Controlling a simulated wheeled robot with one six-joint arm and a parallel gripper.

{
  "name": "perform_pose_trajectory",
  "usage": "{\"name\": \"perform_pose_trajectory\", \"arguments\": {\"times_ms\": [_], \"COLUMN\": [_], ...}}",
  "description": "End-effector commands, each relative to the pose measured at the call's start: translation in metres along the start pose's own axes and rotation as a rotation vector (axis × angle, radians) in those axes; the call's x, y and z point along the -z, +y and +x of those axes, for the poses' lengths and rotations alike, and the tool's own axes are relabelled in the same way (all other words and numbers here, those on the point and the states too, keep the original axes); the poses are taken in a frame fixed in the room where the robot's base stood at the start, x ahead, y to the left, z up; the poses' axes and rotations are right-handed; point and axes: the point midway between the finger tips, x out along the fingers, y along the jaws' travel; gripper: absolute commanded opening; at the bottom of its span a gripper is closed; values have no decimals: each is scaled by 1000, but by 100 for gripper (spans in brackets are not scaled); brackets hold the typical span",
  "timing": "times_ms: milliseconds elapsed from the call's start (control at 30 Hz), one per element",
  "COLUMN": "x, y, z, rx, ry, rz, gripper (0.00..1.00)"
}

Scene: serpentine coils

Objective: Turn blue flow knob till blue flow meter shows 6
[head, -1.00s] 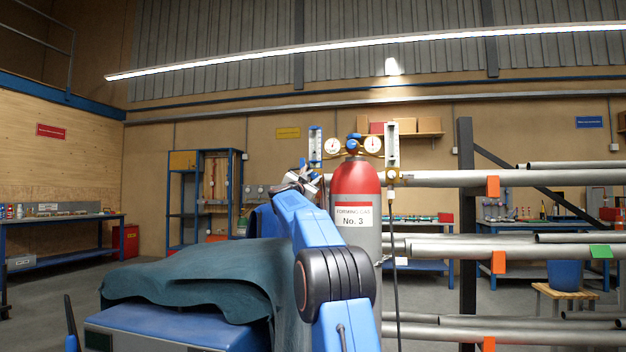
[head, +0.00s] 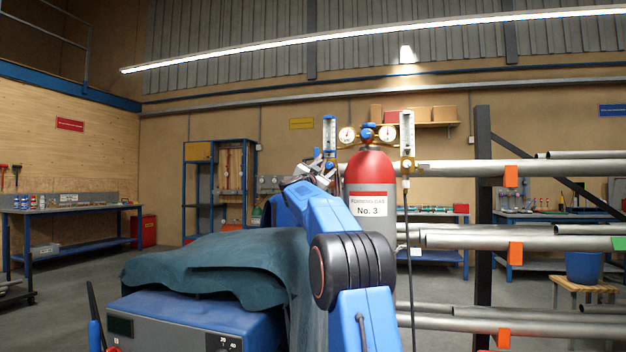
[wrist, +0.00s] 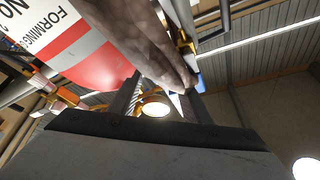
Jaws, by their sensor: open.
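The blue flow meter (head: 329,135) is an upright tube with blue trim, left of the dials above the red-topped gas cylinder (head: 370,170). A small blue part at its foot (head: 331,165) may be its knob. The meter's reading is too small to tell. My gripper (head: 318,172) is just left of and below the meter's foot, partly hidden by my blue arm. In the wrist view my gripper (wrist: 165,98) is open, with the cylinder (wrist: 95,62) at upper left. I cannot tell whether it touches the knob.
A second flow meter (head: 407,135) stands right of two round dials, with a black hose below. A pipe rack (head: 483,220) is at right. A dark green cloth (head: 205,268) covers a blue machine (head: 190,318) at lower left, close to my arm.

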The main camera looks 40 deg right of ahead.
Motion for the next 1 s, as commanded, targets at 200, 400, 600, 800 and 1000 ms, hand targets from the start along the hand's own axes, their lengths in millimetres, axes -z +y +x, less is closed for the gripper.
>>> {"name": "perform_pose_trajectory", "arguments": {"times_ms": [200, 400, 600, 800, 1000], "x": [1, 1, 0, -1, 0], "y": [-1, -1, -1, -1, 0], "z": [-43, -83, -120, -144, -152], "rx": [2, 3, 2, 2, 1], "ry": [-2, -2, -3, -2, 0], "rz": [0, 1, 1, 0, 0], "gripper": [44, 44, 44, 44, 44]}}
